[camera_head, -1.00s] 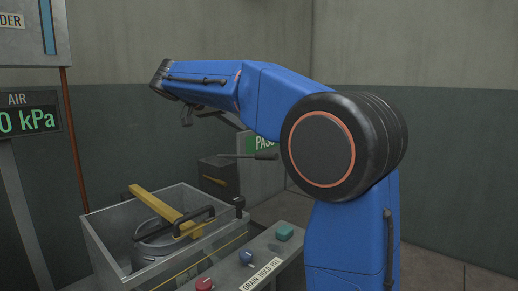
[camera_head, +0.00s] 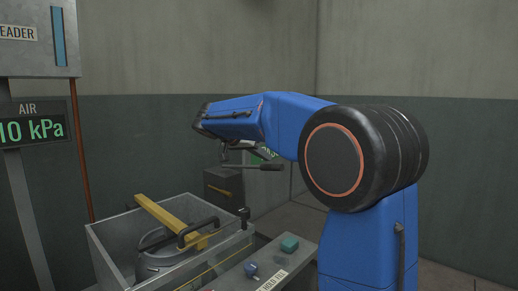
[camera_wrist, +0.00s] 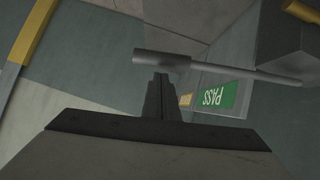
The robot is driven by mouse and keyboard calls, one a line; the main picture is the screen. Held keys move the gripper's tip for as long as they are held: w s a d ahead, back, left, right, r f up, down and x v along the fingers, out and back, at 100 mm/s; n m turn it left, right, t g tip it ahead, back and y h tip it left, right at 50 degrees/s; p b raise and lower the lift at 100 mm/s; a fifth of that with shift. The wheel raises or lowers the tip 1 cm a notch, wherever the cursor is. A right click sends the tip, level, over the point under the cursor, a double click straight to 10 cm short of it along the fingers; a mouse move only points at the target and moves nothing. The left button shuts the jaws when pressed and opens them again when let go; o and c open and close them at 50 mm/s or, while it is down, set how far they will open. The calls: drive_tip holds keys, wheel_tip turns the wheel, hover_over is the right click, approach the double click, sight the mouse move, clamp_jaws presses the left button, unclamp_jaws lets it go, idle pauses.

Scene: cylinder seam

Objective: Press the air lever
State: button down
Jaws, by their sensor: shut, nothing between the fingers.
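The air lever, a thin rod with a thicker dark grip (camera_head: 271,167), runs level in the middle of the head view, beyond the tank. In the wrist view the grip (camera_wrist: 160,60) lies across the picture just past the fingertips, with the rod running right. My gripper (camera_head: 228,149) is shut and empty, small and partly hidden under the blue arm in the head view. In the wrist view its fingertips (camera_wrist: 160,78) appear right beside the grip; I cannot tell whether they touch it. The air display (camera_head: 33,130) shows green digits ending in "10 kPa".
An open metal tank (camera_head: 112,259) holds a lidded pot under a yellow bar (camera_head: 168,220) with a dark handle. A green PASS sign (camera_wrist: 215,95) is behind the lever.

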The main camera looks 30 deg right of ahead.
drive_tip(key=shift+s+d+f, duration=0.1)
drive_tip(key=shift+f, duration=0.45)
drive_tip(key=shift+f, duration=0.1)
